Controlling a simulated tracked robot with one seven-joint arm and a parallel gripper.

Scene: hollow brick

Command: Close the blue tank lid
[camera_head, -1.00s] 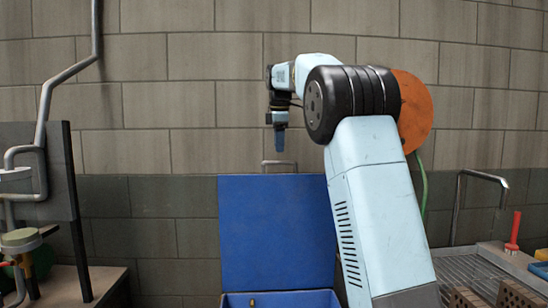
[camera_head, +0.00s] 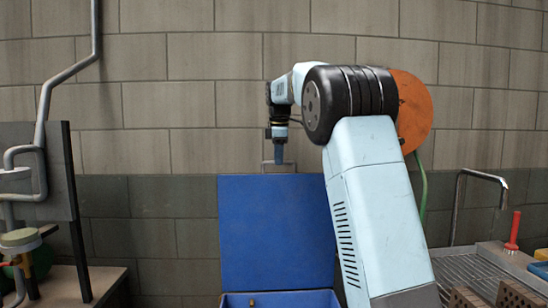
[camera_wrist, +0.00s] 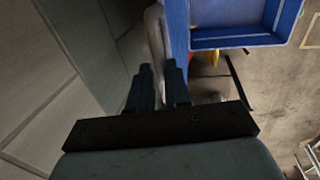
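The blue tank lid (camera_head: 275,230) stands upright, open, behind the blue tank (camera_head: 285,300) in the head view. A thin metal handle (camera_head: 267,164) rises above the lid's top edge. My gripper (camera_head: 279,160) points down at that handle, its tips overlapping it in the picture. In the wrist view, my gripper (camera_wrist: 159,66) is open with a gap between its fingers. The grey handle (camera_wrist: 153,28) runs just past the fingertips, beside the edge-on blue lid (camera_wrist: 178,30). The tank's open box (camera_wrist: 236,40) shows at the upper right. I cannot tell whether the fingers touch the handle.
A brick wall (camera_head: 170,110) stands close behind the lid. Pipes and a dark panel (camera_head: 45,165) are at the left. At the right are a metal grating (camera_head: 470,270), a curved rail (camera_head: 455,205) and a red-handled tool (camera_head: 513,232).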

